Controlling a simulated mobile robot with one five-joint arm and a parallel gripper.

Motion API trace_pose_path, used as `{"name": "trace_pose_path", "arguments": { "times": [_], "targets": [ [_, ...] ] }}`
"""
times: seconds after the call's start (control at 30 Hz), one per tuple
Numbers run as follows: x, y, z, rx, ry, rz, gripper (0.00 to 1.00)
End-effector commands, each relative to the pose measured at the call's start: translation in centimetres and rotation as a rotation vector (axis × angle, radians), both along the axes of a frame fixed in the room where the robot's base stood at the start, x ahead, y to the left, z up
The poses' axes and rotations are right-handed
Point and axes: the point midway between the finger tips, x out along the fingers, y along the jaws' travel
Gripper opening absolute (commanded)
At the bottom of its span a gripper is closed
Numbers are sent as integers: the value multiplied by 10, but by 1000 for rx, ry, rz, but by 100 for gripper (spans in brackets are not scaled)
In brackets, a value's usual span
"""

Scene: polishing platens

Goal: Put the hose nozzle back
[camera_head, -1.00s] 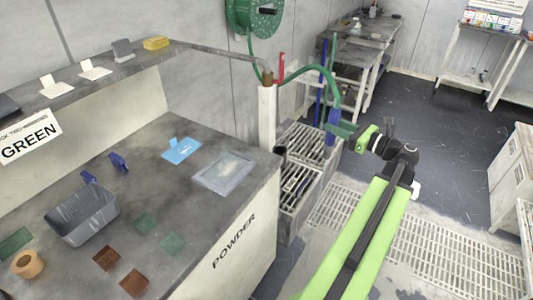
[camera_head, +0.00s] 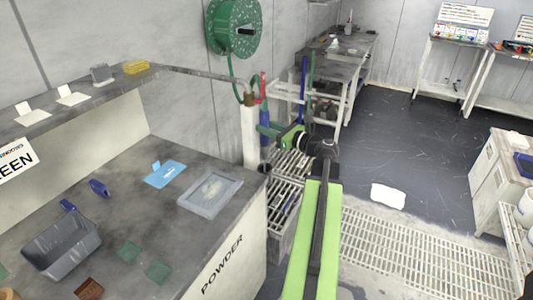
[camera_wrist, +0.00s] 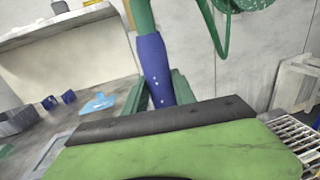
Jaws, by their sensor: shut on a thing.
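My gripper (camera_head: 268,130) is shut on the blue hose nozzle, close beside the white post. In the wrist view the blue nozzle (camera_wrist: 155,60) stands between the two dark green fingers (camera_wrist: 158,92), slightly tilted. The green hose (camera_wrist: 143,16) runs up from its top. The green hose reel (camera_head: 232,30) hangs on the wall above. The white post (camera_head: 250,135) has a brown fitting on top, with a red piece (camera_head: 263,85) beside it.
The powder bench (camera_head: 150,215) on the left carries a grey bin (camera_head: 62,250), a blue dustpan-like piece (camera_head: 165,173) and a grey tray (camera_head: 210,193). A slatted rack (camera_head: 285,195) stands below my gripper. A floor grating (camera_head: 420,255) and open dark floor lie to the right.

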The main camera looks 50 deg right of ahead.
Motion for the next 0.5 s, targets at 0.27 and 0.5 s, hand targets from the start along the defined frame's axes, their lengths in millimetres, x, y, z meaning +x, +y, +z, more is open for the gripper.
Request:
{"name": "trace_pose_path", "arguments": {
  "times": [0.27,0.5],
  "targets": [
    [-2,0,-54,0,-1,0,0],
    [-2,0,-68,0,-1,1,0]
  ]
}}
